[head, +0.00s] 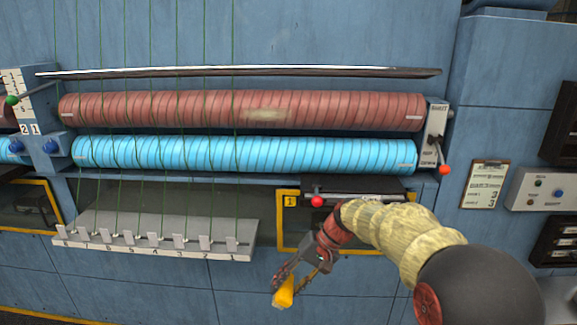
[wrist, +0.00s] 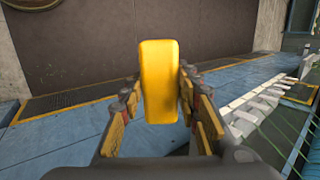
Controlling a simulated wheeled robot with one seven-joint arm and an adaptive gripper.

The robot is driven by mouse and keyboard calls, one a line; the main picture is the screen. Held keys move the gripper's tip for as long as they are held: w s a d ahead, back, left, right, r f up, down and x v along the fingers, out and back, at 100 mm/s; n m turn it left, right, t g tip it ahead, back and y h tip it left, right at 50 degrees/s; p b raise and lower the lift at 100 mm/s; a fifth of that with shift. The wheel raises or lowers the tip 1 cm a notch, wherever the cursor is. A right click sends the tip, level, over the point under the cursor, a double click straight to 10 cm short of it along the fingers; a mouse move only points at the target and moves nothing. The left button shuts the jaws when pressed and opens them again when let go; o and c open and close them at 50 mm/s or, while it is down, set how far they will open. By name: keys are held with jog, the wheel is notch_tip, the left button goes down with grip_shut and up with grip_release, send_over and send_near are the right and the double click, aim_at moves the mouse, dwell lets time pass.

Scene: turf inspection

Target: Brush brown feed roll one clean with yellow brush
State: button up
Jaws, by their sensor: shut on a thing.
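The brown feed roll (head: 190,109) runs across the machine in the head view, above a blue roll. A pale, dusty patch (head: 266,114) shows on the brown roll right of its middle. My gripper (head: 290,283) is low in front of the machine, below and apart from both rolls. It is shut on the yellow brush (head: 284,293). In the wrist view the yellow brush (wrist: 158,82) stands upright between my two fingers. Its bristles cannot be made out in either view.
The blue roll (head: 245,154) lies just under the brown one. Green yarns (head: 126,60) hang in front of the rolls down to a grey numbered guide (head: 150,244). A metal bar (head: 240,72) spans above. Red-knobbed levers (head: 444,169) stick out at right, with another red knob (head: 317,202) below.

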jog(key=a+r+m+t+y+p, duration=0.1)
jog(key=a+r+m+t+p, duration=0.2)
jog(key=r, duration=0.7)
jog(key=a+r+m+t+p, duration=0.3)
jog(key=r+m+t, duration=0.1)
jog(key=r, duration=0.6)
jog(key=a+r+m+t+y+p, duration=0.1)
jog(key=a+r+m+t+p, duration=0.25)
jog(key=r, duration=0.55)
jog(key=w+d+r+m+t+h, duration=0.3)
jog(key=d+r+m+t+h, duration=0.3)
jog(key=d+r, duration=0.4)
jog(key=shift+w+d+m+t+h+p, duration=0.2)
jog(key=shift+d+m+t+h+p, duration=0.35)
jog(key=shift+t, duration=0.7)
